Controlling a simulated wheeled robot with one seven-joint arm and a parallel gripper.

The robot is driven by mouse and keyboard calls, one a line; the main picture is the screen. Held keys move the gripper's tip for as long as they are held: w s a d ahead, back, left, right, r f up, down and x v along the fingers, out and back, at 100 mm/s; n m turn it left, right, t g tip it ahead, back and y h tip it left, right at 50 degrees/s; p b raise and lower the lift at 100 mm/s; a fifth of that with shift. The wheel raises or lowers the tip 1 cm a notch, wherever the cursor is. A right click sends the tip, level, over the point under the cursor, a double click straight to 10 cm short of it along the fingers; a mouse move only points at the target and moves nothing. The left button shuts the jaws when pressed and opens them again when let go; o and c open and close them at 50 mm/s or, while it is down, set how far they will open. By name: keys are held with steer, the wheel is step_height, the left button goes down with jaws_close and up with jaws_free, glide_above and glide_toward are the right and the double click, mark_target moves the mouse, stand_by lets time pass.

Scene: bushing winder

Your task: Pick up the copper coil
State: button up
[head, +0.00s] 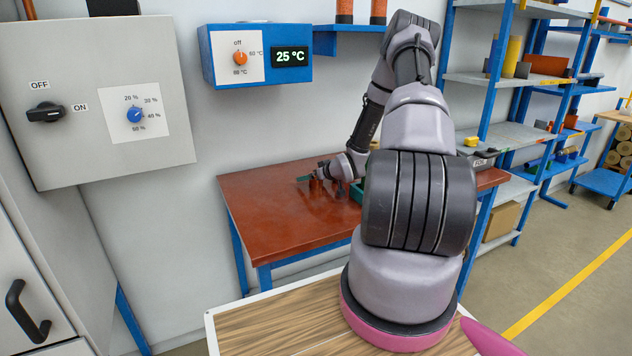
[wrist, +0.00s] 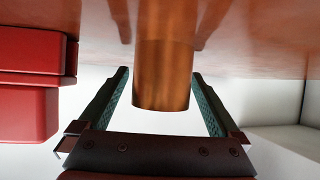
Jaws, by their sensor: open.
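The copper coil (wrist: 163,80) is a shiny orange-brown cylinder in the wrist view, standing against the glossy red-brown table top, with a reflection continuing above it. My gripper (wrist: 160,73) is open, its two dark teal fingers one on each side of the coil. A gap shows between each finger and the coil, so it is not gripped. In the head view my gripper (head: 304,178) is low over the table. A small brown shape beside it there may be the coil, but it is too small and partly hidden to tell.
The red-brown table (head: 270,215) is clear at its front left. A blue temperature box (head: 255,55) and a grey switch cabinet (head: 95,100) are on the wall. Red blocks (wrist: 30,85) show at left in the wrist view.

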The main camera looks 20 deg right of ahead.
jaws_close()
steer(key=shift+r, duration=0.15)
